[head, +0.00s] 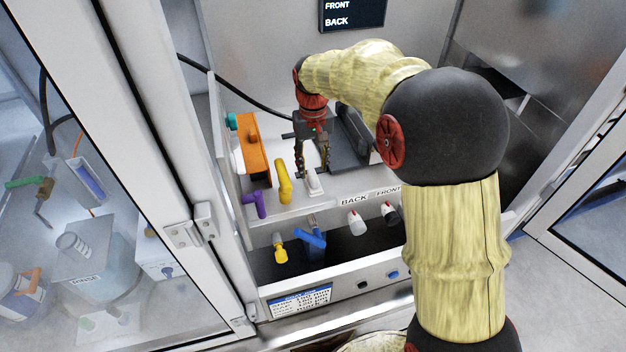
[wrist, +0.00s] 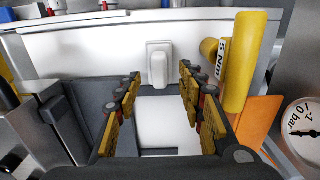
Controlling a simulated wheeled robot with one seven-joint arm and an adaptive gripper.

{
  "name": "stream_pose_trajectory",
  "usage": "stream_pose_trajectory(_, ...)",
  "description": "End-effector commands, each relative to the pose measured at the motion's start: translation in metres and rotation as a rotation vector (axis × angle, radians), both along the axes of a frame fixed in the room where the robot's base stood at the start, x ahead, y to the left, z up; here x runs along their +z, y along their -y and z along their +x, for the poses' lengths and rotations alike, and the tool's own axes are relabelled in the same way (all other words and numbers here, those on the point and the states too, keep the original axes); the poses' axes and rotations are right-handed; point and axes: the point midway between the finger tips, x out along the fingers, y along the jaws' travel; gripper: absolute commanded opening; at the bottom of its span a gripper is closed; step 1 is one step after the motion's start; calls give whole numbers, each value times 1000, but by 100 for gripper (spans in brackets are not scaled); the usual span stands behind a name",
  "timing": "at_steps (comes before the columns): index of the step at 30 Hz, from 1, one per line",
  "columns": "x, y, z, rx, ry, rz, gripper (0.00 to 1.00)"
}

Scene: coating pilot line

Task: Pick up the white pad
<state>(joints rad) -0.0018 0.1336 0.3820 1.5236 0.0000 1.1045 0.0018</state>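A small white pad (head: 315,186) lies on a pale plate on the light deck, just in front of my gripper (head: 312,170) in the head view. In the wrist view the white pad (wrist: 157,68) shows beyond and between the fingertips of my gripper (wrist: 158,80). My gripper points down with its two fingers apart, and nothing shows held between them. I cannot tell whether a fingertip touches the pad's plate.
A yellow handled tool (head: 284,182) marked 5 Nm, an orange block (head: 253,148) and a purple piece (head: 255,203) stand left of my gripper. A dark block (head: 350,140) stands right. Knobs and a blue valve handle (head: 311,238) line the front. A cabinet door frame (head: 150,110) stands left.

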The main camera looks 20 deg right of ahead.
Motion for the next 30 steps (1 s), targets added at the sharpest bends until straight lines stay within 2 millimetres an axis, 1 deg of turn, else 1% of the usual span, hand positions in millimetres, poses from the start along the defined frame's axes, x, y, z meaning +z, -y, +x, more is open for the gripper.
stream_pose_trajectory(9,-40,1,3,0,-1,0,39)
stream_pose_trajectory(12,-49,1,3,0,0,0,39)
stream_pose_trajectory(20,-53,1,3,0,2,0,39)
stream_pose_trajectory(30,-52,1,3,0,2,0,21)
